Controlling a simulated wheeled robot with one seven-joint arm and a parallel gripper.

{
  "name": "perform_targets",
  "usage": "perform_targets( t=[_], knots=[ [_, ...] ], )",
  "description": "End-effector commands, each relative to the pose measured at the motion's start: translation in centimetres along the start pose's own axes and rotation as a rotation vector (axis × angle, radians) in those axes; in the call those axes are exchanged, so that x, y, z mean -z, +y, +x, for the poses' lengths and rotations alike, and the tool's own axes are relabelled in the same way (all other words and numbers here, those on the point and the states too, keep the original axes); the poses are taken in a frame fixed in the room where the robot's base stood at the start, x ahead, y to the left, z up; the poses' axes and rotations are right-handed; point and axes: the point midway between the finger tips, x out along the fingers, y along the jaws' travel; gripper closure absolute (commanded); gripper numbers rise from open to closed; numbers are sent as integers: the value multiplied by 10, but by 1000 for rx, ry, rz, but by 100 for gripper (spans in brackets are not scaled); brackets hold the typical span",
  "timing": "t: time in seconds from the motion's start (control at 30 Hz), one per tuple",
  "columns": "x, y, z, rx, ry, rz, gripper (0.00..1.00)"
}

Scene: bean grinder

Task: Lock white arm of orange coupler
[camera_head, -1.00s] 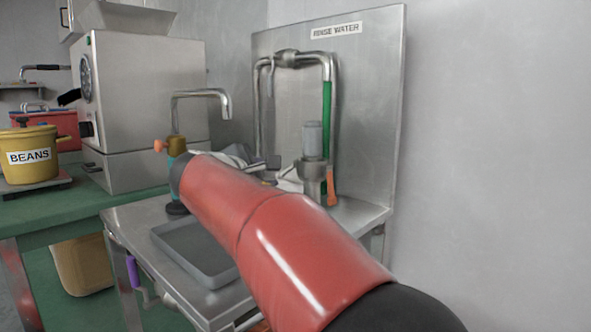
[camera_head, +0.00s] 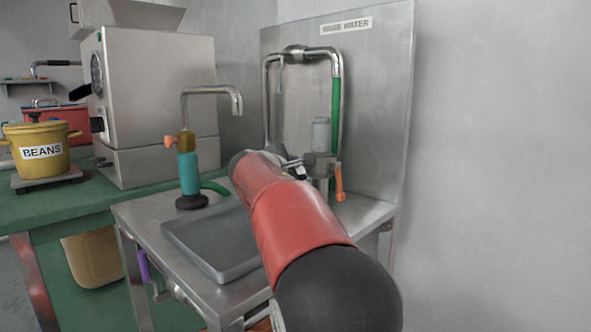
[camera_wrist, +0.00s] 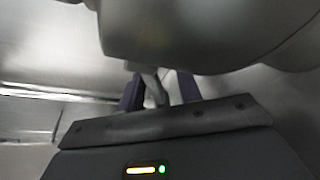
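An orange part (camera_head: 340,182), which looks like the coupler's handle, hangs at the right of a grey metal fitting (camera_head: 321,165) on the rinse stand. In the head view my red arm hides the coupler's white arm. In the wrist view a pale lever (camera_wrist: 152,88) stands between the dark purple fingers of my gripper (camera_wrist: 158,95), below a large rounded grey body (camera_wrist: 195,30). The fingers are apart, with some room around the lever. Whether either finger touches it I cannot tell. In the head view my gripper (camera_head: 289,166) is mostly hidden behind my arm, beside the fitting.
A steel back panel (camera_head: 380,120) with bent pipes and a green tube (camera_head: 335,105) rises behind. A teal bottle-like column (camera_head: 188,172) and a grey tray (camera_head: 215,245) stand on the steel table. A yellow beans pot (camera_head: 38,150) is far left.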

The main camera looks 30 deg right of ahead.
Motion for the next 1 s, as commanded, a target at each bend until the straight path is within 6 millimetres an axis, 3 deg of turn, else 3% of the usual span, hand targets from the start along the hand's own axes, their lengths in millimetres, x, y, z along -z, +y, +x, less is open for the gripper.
perform_targets(
  t=[0.07, 0.33, 0.7, 1.0],
  knots=[
    [0, 0, 0, 0, 0, 0, 65],
    [0, 0, 0, 0, 0, 0, 100],
    [-2, 1, -1, 10, 0, -20, 100],
    [-6, -10, -3, 107, 1, -250, 100]
  ],
)
